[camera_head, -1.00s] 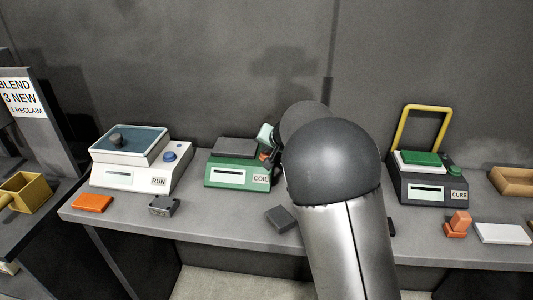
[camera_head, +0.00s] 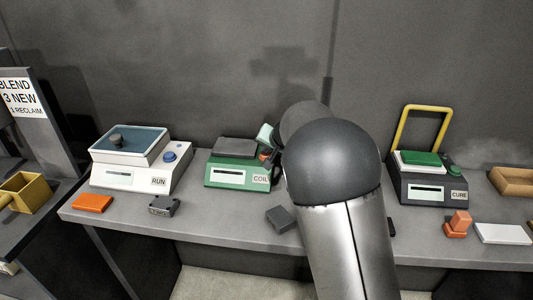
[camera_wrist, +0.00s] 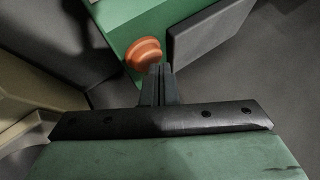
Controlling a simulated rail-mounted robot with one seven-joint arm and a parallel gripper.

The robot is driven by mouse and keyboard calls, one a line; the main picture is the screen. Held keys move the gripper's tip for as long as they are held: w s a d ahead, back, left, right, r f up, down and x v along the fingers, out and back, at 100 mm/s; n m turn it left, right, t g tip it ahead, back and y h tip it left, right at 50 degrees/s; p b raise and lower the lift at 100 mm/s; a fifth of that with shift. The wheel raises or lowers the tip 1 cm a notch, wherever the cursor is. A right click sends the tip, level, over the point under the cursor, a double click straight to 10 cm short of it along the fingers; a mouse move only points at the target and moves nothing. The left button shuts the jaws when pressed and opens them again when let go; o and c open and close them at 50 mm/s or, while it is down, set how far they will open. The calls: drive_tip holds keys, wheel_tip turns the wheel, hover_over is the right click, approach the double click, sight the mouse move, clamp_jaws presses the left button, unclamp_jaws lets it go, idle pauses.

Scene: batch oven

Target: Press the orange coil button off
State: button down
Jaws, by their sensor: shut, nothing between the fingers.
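The green COIL machine (camera_head: 225,175) stands on the bench, left of my arm, with a dark grey plate (camera_head: 236,147) on top. Its orange button (camera_wrist: 146,54) shows in the wrist view on the green housing, beside a dark panel. My gripper (camera_wrist: 160,72) is shut and empty. Its fingertips are at the near edge of the button and overlap it in the wrist view; I cannot tell whether they touch or press it.
The white RUN machine (camera_head: 125,178) with a blue button stands to the left. The dark CURE machine (camera_head: 425,193) with a yellow frame stands to the right. A dark block (camera_head: 280,218), a grey block (camera_head: 164,206) and an orange block (camera_head: 92,203) lie along the front.

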drive_tip(key=shift+f, duration=0.15)
drive_tip(key=shift+f+b, duration=0.35)
drive_tip(key=shift+b, duration=0.3)
drive_tip(key=shift+s, duration=0.1)
drive_tip(key=shift+a+r, duration=0.1)
drive_tip(key=shift+r, duration=0.2)
idle(0.3)
drive_tip(key=shift+r+p, duration=2.3)
drive_tip(key=shift+r, duration=0.8)
